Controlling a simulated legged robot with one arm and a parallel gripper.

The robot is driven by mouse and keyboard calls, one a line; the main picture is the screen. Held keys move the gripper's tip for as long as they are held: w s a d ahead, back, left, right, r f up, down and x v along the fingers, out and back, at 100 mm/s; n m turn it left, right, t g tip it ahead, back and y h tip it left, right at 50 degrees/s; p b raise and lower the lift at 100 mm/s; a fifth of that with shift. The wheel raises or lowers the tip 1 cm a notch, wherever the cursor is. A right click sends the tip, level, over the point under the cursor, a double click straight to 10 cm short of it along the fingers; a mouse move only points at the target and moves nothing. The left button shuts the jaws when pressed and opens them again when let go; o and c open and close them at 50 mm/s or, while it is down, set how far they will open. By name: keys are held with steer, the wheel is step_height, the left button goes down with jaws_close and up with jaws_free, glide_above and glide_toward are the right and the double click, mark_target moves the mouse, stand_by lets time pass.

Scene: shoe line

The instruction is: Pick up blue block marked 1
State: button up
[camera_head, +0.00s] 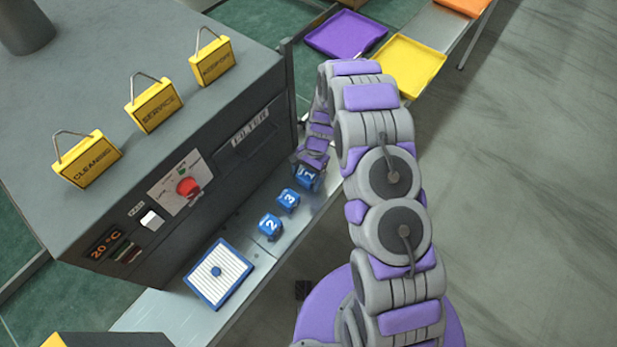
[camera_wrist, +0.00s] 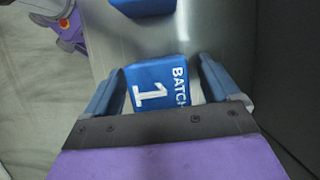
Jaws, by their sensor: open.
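The blue block marked 1 (camera_head: 309,177) sits on the metal shelf in front of the grey machine. In the wrist view its top, with a white "1" and "BATCH" (camera_wrist: 158,88), shows between the two fingers. My gripper (camera_wrist: 160,85) is open, with one finger on each side of the block; I cannot tell whether the fingers touch it. In the head view my gripper (camera_head: 310,160) is right over the block and partly hides it.
Blue blocks marked 3 (camera_head: 288,200) and 2 (camera_head: 270,226) stand in a row nearer on the shelf (camera_head: 178,312). Yellow tags stand on the machine (camera_head: 60,90). Purple (camera_head: 345,34) and yellow (camera_head: 410,66) trays lie at the back.

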steer(key=shift+s+a+f, duration=0.15)
steer(key=shift+a+f, duration=0.2)
steer(key=shift+a, duration=0.2)
steer(key=shift+d+r, duration=0.1)
steer(key=shift+d, duration=0.7)
steer(key=c, duration=0.7)
steer(key=shift+a, duration=0.5)
steer(key=c, duration=0.4)
steer(key=shift+d, duration=0.15)
